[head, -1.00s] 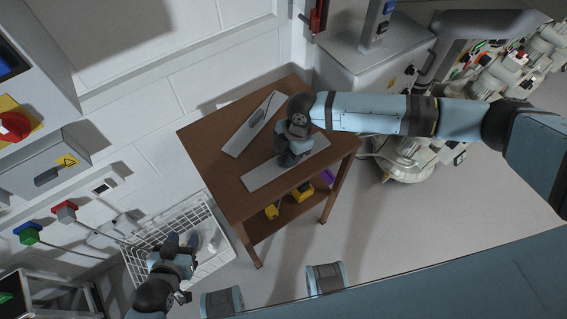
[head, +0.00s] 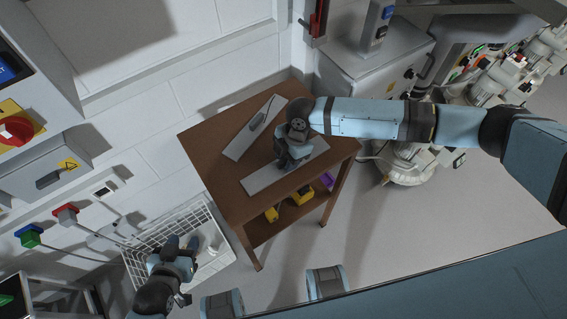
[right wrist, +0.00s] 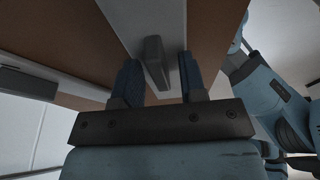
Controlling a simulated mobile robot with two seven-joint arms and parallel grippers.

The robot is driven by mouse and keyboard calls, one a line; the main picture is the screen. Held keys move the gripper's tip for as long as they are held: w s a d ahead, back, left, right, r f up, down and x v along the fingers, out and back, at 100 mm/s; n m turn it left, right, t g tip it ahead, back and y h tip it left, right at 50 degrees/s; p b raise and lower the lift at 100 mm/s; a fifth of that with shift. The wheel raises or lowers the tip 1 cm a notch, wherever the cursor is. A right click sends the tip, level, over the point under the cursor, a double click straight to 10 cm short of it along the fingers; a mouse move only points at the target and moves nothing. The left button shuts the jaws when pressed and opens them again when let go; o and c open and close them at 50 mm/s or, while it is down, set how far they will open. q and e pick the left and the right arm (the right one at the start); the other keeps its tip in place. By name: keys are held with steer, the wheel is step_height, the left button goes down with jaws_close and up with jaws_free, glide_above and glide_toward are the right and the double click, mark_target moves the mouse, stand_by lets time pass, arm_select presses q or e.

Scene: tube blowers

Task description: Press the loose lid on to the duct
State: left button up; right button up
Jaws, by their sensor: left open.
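Two long pale grey strips lie on the brown table: a back strip (head: 246,136) with a dark handle-like block (head: 257,121), and a front strip (head: 262,179). I cannot tell for sure which is the loose lid and which the duct. My right gripper (head: 287,160) is over the front strip, hiding its middle. In the right wrist view its fingers (right wrist: 160,82) stand apart on both sides of a grey block (right wrist: 155,62) on that strip, with narrow gaps showing. My left gripper (head: 182,241) is open over the white wire basket (head: 200,285), left of the table.
The brown table (head: 222,188) has a lower shelf with yellow boxes (head: 302,195) and a purple item (head: 327,180). A white object (head: 212,243) is in the basket. A grey cabinet (head: 355,75) stands behind the table.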

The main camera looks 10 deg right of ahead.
steer(key=shift+s+f, duration=0.15)
steer(key=shift+f, duration=0.1)
jaws_close()
steer(key=shift+r, duration=0.1)
steer(key=shift+d+r+p, duration=0.1)
steer(key=shift+r+p, duration=0.5)
steer(key=shift+s+a+p+v, duration=0.1)
steer(key=shift+a+p+v, duration=0.1)
steer(key=shift+p+v, duration=0.55)
steer(key=shift+s+a+p+v, duration=0.1)
steer(key=shift+a+p+v, duration=0.05)
steer(key=shift+p+v, duration=0.65)
steer(key=shift+a+p+v, duration=0.2)
steer(key=shift+p+v, duration=0.4)
steer(key=shift+v, duration=0.3)
steer(key=shift+w, duration=0.15)
